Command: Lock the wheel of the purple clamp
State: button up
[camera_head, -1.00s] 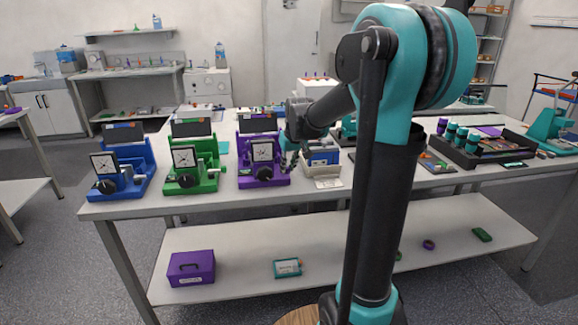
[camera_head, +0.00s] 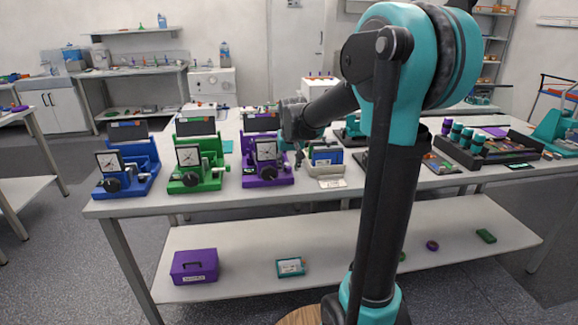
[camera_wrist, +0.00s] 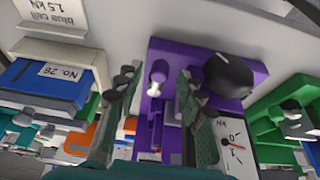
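The purple clamp (camera_head: 267,168) stands on the table, right of the green clamp, with a dial gauge (camera_head: 266,150) and a black wheel (camera_head: 268,173) at its front. In the wrist view its purple body (camera_wrist: 208,50) fills the middle. The black wheel (camera_wrist: 228,75) is at upper right there, and a pale purple lever (camera_wrist: 158,72) shows between my fingers. My gripper (camera_wrist: 157,90) is open and empty, its two dark green fingers apart. The right finger is near the wheel in the picture; I cannot tell whether it touches the clamp. In the head view my gripper is small beside the clamp's right side.
A green clamp (camera_head: 197,170) and a blue clamp (camera_head: 125,172) stand to the left. A blue box labelled No. 26 (camera_wrist: 40,82) sits in a pale holder right of the purple clamp in the head view. The front table strip is clear.

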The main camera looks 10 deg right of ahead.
jog(key=v, duration=1.2)
